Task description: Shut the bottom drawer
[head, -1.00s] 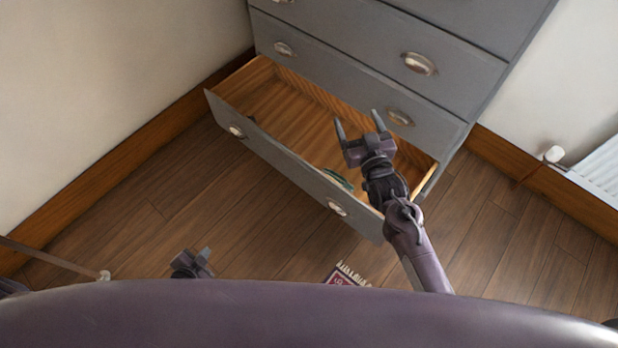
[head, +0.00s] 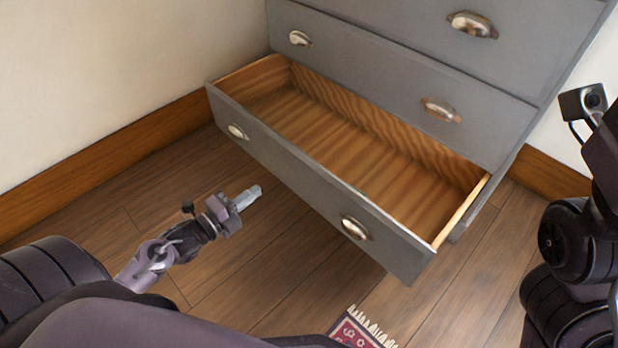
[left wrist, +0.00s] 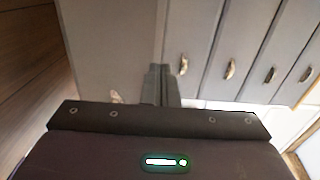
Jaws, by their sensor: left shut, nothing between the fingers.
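The bottom drawer (head: 300,165) of the grey chest stands pulled out, its wooden inside bare where I can see it. Its grey front has two metal cup handles, a left one (head: 237,131) and a right one (head: 355,227). My left gripper (head: 250,196) is shut and empty, in front of the drawer front and apart from it in the head view. In the left wrist view its closed fingers (left wrist: 161,84) point at the grey drawer fronts; whether they touch cannot be told. My right arm shows at the right edge, but its gripper is out of view.
The chest's upper drawers (head: 385,75) are shut. A wall with a wooden skirting board (head: 110,150) runs along the left. A fringed red rug (head: 362,330) lies at the bottom. The wooden floor before the drawer is otherwise clear.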

